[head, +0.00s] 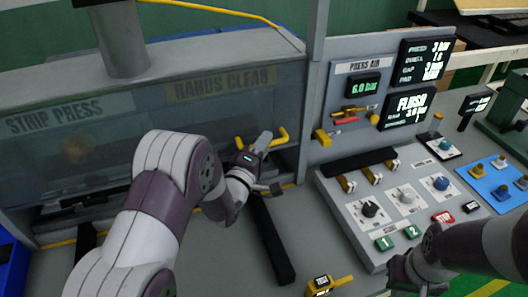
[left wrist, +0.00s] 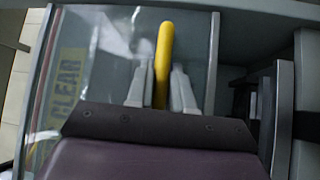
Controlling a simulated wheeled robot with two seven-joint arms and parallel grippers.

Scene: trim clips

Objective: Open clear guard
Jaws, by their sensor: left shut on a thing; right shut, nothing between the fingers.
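The clear guard (head: 130,125) is a see-through panel across the front of the strip press, with the labels "STRIP PRESS" and "HANDS CLEAR" on it. Its yellow handle (head: 280,137) is at the guard's right end. My left gripper (head: 262,145) is shut on this handle. In the left wrist view the yellow handle (left wrist: 164,60) stands between the two fingers, with the clear panel behind. The guard appears down over the press opening. My right gripper (head: 405,275) is low at the right, beside the control panel, shut and empty; its fingertips are hard to make out.
A grey control panel (head: 375,215) with knobs and green buttons is at the right, under a press air display (head: 363,86). A dark bar (head: 270,240) lies on the bench below my left gripper. A yellow-handled tool (head: 322,285) is at the front.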

